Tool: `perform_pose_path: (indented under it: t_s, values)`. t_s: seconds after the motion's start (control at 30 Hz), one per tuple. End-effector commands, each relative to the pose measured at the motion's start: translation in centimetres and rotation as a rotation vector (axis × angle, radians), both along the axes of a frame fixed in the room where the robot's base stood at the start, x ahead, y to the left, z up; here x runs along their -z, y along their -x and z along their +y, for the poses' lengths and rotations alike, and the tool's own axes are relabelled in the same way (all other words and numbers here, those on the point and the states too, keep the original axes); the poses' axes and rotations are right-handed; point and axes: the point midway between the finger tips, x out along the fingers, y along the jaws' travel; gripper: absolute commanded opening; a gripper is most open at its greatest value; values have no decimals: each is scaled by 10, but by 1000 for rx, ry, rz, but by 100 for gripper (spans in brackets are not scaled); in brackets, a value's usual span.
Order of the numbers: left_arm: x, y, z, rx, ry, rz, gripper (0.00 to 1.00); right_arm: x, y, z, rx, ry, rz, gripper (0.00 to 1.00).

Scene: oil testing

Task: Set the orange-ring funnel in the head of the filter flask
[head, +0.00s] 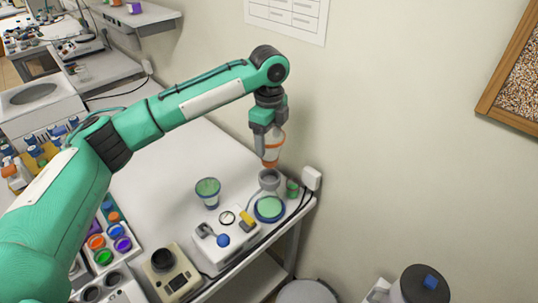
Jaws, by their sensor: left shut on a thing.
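My left gripper (266,131) points down and is shut on the orange-ring funnel (273,150), a pale cup with orange bands. It holds the funnel upright above the grey head of the filter flask (269,178), near the table's right end. The funnel's lower end is close over the head; I cannot tell whether they touch. The flask's lower part is hard to make out beside a green-topped round piece (269,208). My right gripper is not in view.
A cup with a green top (208,192) stands left of the flask. A white pump unit with a gauge (227,238) is in front. A small green container (292,188) and a white wall box (312,178) are close on the right.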

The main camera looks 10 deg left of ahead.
Motion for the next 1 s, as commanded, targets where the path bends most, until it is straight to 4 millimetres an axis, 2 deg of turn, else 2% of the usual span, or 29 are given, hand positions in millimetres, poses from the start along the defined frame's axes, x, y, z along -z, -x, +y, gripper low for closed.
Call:
perform_pose_path:
  t_s: [0.1,0.37,0.6,0.93,0.97,1.0]
  values:
    - [19,1,0,1,-1,2,48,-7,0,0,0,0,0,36]
    - [38,0,0,1,0,1,48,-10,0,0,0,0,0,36]
    - [71,0,0,0,0,1,48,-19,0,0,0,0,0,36]
    - [74,0,0,0,0,0,48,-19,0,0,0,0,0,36]
    - [75,0,0,0,0,-1,75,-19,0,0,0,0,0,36]
    - [75,0,0,0,0,-1,83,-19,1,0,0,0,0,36]
